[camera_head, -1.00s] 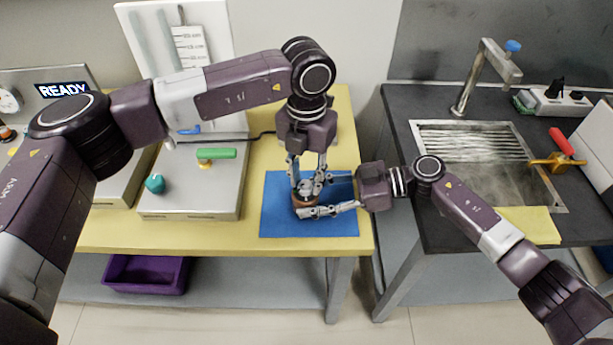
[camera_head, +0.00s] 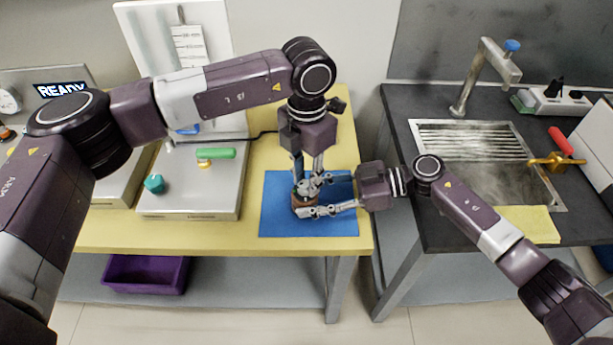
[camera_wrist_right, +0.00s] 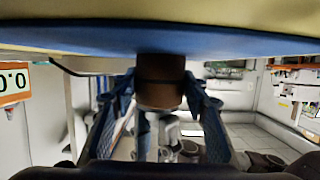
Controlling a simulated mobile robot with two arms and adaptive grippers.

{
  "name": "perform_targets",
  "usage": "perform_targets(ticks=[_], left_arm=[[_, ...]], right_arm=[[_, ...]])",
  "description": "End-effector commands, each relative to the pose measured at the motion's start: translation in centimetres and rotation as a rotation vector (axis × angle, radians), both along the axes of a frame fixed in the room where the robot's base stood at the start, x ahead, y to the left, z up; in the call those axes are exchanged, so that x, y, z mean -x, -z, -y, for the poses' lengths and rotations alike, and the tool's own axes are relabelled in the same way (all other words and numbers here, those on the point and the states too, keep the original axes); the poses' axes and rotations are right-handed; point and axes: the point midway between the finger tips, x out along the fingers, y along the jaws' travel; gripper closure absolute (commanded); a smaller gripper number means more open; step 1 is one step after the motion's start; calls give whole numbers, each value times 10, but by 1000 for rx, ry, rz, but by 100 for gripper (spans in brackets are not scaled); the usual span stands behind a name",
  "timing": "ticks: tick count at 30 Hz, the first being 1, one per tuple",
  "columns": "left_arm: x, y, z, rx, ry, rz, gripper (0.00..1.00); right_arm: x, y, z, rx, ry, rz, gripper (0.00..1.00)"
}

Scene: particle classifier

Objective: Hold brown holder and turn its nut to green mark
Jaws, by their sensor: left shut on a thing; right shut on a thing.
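The brown holder (camera_head: 299,204) stands on the blue mat (camera_head: 283,225), mostly covered by my grippers. My left gripper (camera_head: 308,186) points straight down from above and is shut at the holder's top. The nut is hidden by its fingers, and I cannot make out the green mark. My right gripper (camera_head: 312,207) comes in level from the right and is shut around the holder. In the right wrist view, which is upside down, the brown holder (camera_wrist_right: 161,78) sits between my right gripper's two fingers (camera_wrist_right: 160,108).
A grey device with a green handle (camera_head: 216,153) and a teal knob (camera_head: 154,184) stands left of the mat. A purple bin (camera_head: 145,275) is on the shelf below. A sink (camera_head: 480,160) is in the dark counter at right.

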Motion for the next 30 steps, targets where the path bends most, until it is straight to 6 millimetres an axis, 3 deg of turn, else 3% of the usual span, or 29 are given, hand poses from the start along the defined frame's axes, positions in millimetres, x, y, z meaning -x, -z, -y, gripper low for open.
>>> perform_targets(ticks=[9, 25, 26, 30], left_arm=[[0, -2, 1, 0, 138, 3, 100], [-1, -2, 1, 1, 165, 5, 100], [-1, -3, 1, 1, 165, 5, 74], [0, -2, 1, 0, 165, 4, 59]], right_arm=[[2, 2, 0, 3, -3, -3, 100], [1, 2, 0, 4, -3, -2, 100], [1, 2, 0, 4, -3, -2, 100], [1, 2, 0, 4, -1, -2, 100]])
